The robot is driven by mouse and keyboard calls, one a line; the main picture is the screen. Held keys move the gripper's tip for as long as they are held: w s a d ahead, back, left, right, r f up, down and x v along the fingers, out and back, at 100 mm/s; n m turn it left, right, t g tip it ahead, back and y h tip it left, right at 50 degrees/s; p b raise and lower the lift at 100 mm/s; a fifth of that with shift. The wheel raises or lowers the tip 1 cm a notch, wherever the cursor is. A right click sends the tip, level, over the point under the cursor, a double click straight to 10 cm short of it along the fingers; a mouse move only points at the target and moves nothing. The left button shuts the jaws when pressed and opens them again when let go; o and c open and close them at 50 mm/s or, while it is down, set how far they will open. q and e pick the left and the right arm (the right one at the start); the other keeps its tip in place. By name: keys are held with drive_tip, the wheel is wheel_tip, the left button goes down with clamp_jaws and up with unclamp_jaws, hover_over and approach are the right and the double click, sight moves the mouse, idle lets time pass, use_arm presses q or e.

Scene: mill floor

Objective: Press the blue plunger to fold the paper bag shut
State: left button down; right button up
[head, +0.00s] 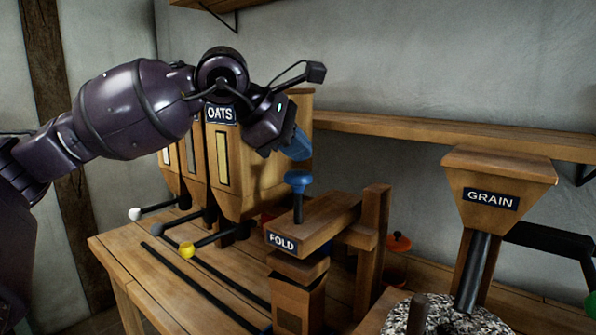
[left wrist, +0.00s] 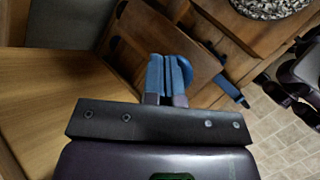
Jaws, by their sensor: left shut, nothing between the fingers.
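The blue plunger (head: 298,179) is a round knob on a dark rod, standing up from the wooden arm of the press marked FOLD (head: 315,222). The knob also shows in the left wrist view (left wrist: 203,68), partly hidden by my fingers. My left gripper (head: 298,148) has blue fingers pressed together with nothing between them. It points down just above the knob, and I cannot tell whether it touches. It shows in the left wrist view too (left wrist: 169,75). The brown paper bag (head: 298,304) stands upright under the press head; its top is hidden there.
Wooden bins, one marked OATS (head: 221,113), stand behind on the bench (head: 125,262), with white, dark and yellow (head: 187,250) lever knobs in front. A GRAIN hopper (head: 495,188) and millstone (head: 460,318) are at right.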

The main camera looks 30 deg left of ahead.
drive_tip(key=shift+a, duration=0.15)
use_arm(q)
drive_tip(key=shift+f, duration=0.45)
use_arm(e)
drive_tip(key=shift+f, duration=0.3)
drive_tip(key=shift+s, duration=0.1)
use_arm(q)
drive_tip(key=shift+f, duration=0.1)
use_arm(e)
drive_tip(key=shift+d, duration=0.2)
